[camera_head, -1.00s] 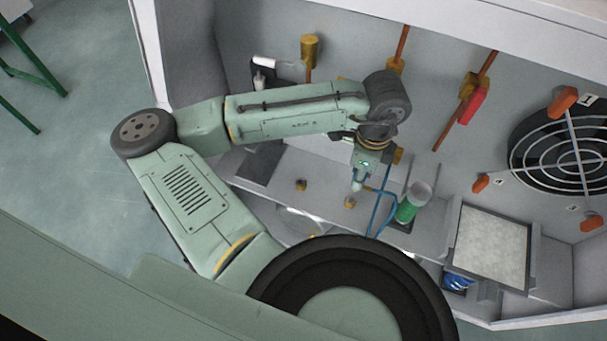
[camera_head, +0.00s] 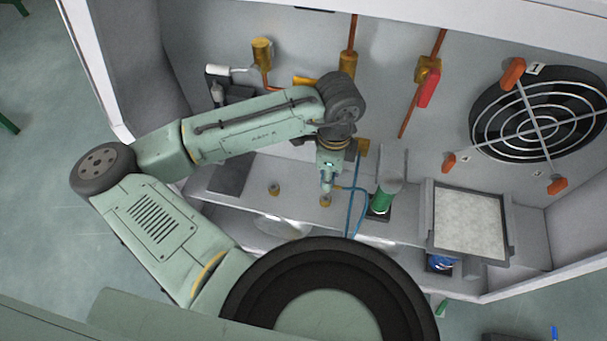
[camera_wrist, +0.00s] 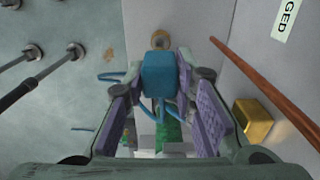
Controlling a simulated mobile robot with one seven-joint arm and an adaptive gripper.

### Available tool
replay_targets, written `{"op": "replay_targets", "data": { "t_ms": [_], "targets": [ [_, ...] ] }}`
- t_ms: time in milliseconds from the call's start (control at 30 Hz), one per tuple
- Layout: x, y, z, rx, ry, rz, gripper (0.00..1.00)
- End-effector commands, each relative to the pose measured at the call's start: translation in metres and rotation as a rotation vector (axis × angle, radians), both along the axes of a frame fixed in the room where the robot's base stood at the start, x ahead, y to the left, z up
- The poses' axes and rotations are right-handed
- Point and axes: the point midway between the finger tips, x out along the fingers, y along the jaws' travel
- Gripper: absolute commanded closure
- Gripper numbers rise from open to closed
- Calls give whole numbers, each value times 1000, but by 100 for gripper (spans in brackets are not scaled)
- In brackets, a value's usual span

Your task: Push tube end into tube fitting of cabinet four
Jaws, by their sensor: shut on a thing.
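My gripper (camera_head: 327,186) is shut on the blue tube end (camera_wrist: 160,75), which sits between its purple pads in the wrist view. The thin blue tube (camera_head: 364,200) loops from the gripper to the right and down. A round brass fitting (camera_head: 326,201) on the grey ledge is just below the gripper in the head view. It appears just past the blue tube end in the wrist view (camera_wrist: 160,40). Whether the two touch cannot be told. A second brass fitting (camera_head: 273,188) stands on the ledge to the left.
A green cylinder with a clear top (camera_head: 383,196) stands close right of the gripper. A framed white filter panel (camera_head: 470,222) and a caged fan (camera_head: 540,115) are farther right. Copper pipes with a red-handled valve (camera_head: 429,88) run along the back wall.

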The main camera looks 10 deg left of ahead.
Motion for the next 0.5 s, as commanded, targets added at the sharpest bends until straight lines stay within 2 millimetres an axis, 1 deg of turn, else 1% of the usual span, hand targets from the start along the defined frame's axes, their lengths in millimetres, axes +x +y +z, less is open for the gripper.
{"op": "replay_targets", "data": {
  "t_ms": [33,300,500],
  "targets": [
    [0,0,-5,-1,0,0,100],
    [1,-2,-22,0,1,-1,100],
    [1,-2,-24,0,1,-1,100]
  ]
}}
